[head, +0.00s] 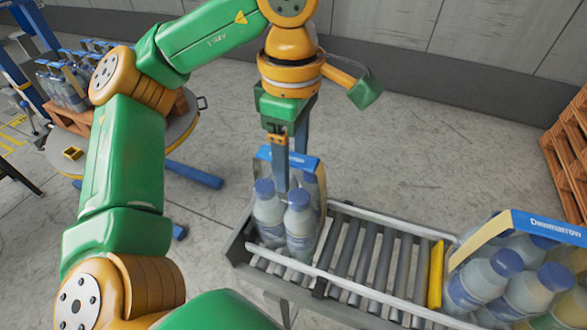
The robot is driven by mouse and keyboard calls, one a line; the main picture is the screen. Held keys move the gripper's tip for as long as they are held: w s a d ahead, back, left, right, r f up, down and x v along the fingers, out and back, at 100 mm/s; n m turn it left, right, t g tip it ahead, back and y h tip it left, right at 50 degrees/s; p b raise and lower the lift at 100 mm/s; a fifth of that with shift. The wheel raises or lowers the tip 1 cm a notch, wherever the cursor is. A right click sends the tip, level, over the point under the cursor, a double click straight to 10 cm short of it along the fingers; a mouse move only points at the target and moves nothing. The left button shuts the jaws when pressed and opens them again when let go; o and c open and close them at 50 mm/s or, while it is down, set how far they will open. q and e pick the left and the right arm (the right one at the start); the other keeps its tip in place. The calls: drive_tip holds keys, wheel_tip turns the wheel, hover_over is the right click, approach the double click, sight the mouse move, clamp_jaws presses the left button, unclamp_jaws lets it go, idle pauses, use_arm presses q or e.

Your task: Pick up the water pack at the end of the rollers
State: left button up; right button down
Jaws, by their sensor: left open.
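The water pack (300,222) stands upright at the left end of the rollers (350,256). Its bottles are clear with blue caps, and a blue-topped carrying band (311,162) runs over them. My left gripper (291,172) points down over this pack, open. One finger reaches down in front of the band, close to the caps; the other shows behind it, its tip hidden. I cannot tell whether either finger touches the pack. My right gripper is out of view.
More water packs (478,284) stand on the rollers at the right, behind a yellow bar (436,274). A round table (186,138) at the left holds a pallet with packs (62,86). Wooden pallets (566,150) stand at the right edge. The floor behind the rollers is clear.

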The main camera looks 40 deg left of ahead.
use_arm(q)
drive_tip(key=shift+w+d, duration=0.1)
drive_tip(key=shift+w, duration=0.15)
drive_tip(key=shift+s+a, duration=0.2)
drive_tip(key=shift+s, duration=0.15)
drive_tip(key=c, duration=1)
drive_tip(key=shift+w, duration=0.1)
clamp_jaws()
